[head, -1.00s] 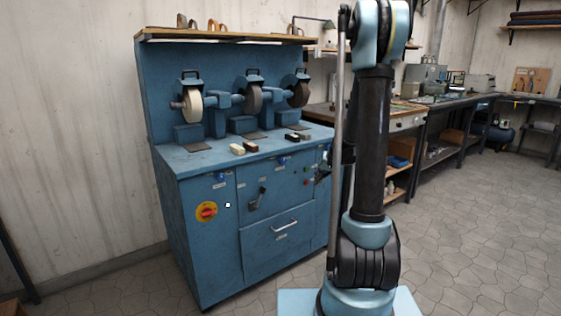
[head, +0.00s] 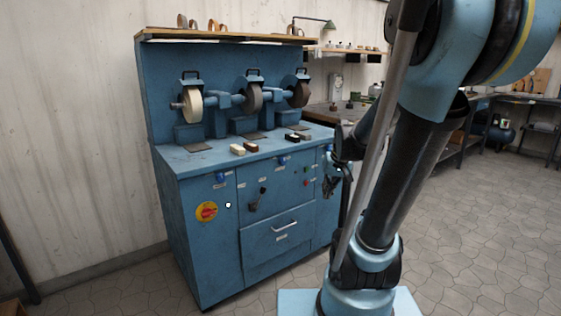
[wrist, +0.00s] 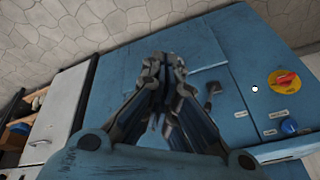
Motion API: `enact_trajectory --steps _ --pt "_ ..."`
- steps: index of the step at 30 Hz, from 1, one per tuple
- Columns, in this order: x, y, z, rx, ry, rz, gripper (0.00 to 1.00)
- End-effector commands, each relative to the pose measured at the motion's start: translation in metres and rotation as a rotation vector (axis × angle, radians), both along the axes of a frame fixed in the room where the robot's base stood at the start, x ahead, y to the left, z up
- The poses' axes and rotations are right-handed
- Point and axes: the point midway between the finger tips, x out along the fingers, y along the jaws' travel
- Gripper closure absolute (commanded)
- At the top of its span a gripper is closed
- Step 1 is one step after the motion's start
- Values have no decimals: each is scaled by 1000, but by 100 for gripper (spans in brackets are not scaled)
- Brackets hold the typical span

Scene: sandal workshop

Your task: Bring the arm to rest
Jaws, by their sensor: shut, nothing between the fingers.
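My gripper (head: 331,186) shows in the head view as a small dark shape by the right end of the blue grinding machine (head: 195,235), partly behind my arm. In the wrist view my gripper (wrist: 163,62) fills the middle, its fingers together and empty. The blue front of the machine (wrist: 118,82) lies beyond the fingertips. I see no contact between gripper and machine, but the exact gap cannot be told. My arm is bent, its lower link leaning to the right.
The machine carries several wheels, including a pale one (head: 191,106), and small blocks (head: 243,148) on its ledge. A red and yellow switch (head: 206,211) is on its front. Workbenches (head: 335,113) line the back wall. The tiled floor at right (head: 490,235) is clear.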

Motion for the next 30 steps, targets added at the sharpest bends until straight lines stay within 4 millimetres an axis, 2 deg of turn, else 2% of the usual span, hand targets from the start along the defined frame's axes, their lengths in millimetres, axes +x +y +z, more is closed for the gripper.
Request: enact_trajectory --steps 1,6,18,24,30 --pt "-13 0 -1 -9 8 1 100" --pt "-54 -4 -5 -42 37 4 100" --pt "-142 -16 -29 -120 100 5 100" --pt "-169 -21 -41 -148 122 3 100" --pt "-177 -23 -45 -159 130 3 100"
